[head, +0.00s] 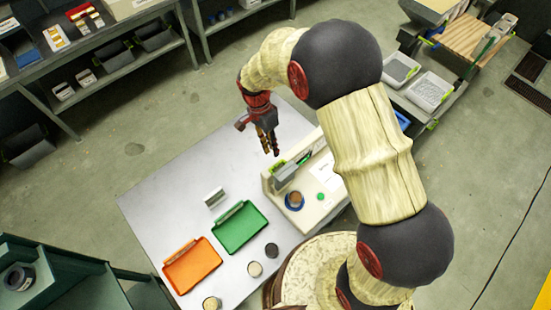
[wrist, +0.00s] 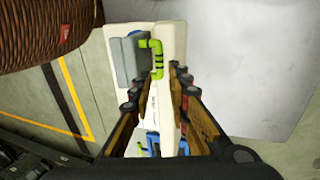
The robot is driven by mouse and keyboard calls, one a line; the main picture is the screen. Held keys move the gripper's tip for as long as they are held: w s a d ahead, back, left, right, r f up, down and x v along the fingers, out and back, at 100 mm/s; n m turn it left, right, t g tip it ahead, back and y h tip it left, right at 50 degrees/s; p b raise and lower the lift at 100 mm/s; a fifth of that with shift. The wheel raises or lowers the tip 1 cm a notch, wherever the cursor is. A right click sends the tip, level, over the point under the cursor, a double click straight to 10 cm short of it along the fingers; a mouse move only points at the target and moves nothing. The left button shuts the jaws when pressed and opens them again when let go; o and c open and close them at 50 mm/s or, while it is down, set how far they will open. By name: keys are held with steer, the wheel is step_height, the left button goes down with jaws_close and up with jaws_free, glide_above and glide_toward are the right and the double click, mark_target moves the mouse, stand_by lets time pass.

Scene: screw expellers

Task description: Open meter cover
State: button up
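The meter is a cream-coloured unit (head: 318,200) on the light table, with a grey cover block (head: 287,172) and a bright green handle (head: 304,158) on its far side. In the wrist view the grey cover (wrist: 126,62) and the bent green handle (wrist: 157,58) show near the top centre; the cover looks shut.
A green tray (head: 240,228) and an orange tray (head: 193,266) lie left of the meter, with small round pots (head: 255,269) in front. A small pale block (head: 214,197) stands behind the green tray. The table's far-left part (head: 195,165) is clear.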

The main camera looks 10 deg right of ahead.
mark_target(277, 163)
steer(key=shift+x, duration=3.15)
steer(key=shift+c, duration=1.1)
jaws_close()
